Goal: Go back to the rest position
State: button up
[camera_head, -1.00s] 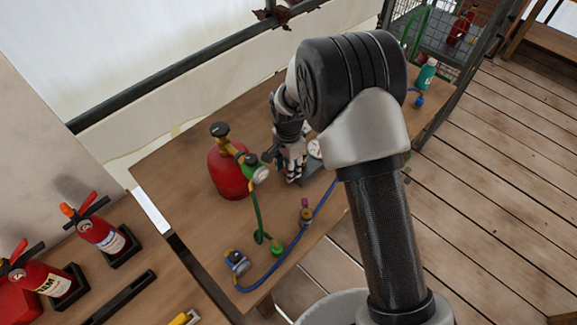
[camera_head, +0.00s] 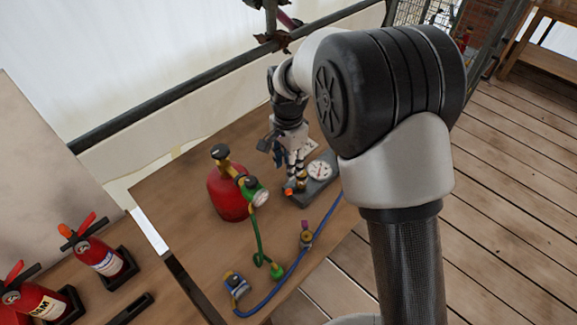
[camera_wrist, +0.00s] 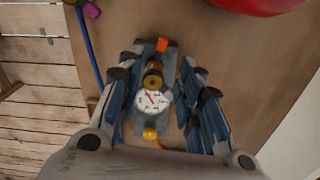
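My gripper (camera_head: 294,162) is above the wooden table, at the near-left end of a grey gauge block. In the wrist view my gripper (camera_wrist: 159,85) has its fingers spread apart on both sides of the block, with nothing held between them. The block carries a white dial gauge (camera_wrist: 153,101), a brass fitting (camera_wrist: 153,76), an orange piece (camera_wrist: 162,45) and a yellow knob (camera_wrist: 150,134). In the head view the white gauge (camera_head: 320,170) shows just right of the fingers. The large arm joint hides the table's right part.
A red gas cylinder (camera_head: 228,192) with a green-and-yellow regulator stands left of my gripper. A green hose (camera_head: 258,235) and a blue hose (camera_head: 290,277) lie in front. Fire extinguishers (camera_head: 100,257) stand at lower left. A dark rail (camera_head: 190,95) runs behind the table.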

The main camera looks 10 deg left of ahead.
dwell(0.3)
jog(key=s+d+r+n+t, duration=0.1)
jog(key=s+d+r+n, duration=0.1)
jog(key=s+d+r, duration=0.5)
jog(key=s+d+r+n+t, duration=0.1)
jog(key=s+d+r+n, duration=0.1)
jog(key=d+r, duration=0.5)
jog(key=s+d+r+n+t, duration=0.1)
jog(key=s+d+r+n, duration=0.1)
jog(key=s, duration=0.7)
jog(key=s+d+r+n+t, duration=0.1)
jog(key=s+d+r+n, duration=0.1)
jog(key=s, duration=0.7)
jog(key=shift+d+n+t, duration=0.3)
jog(key=shift+d+n, duration=0.4)
jog(key=shift+d, duration=0.45)
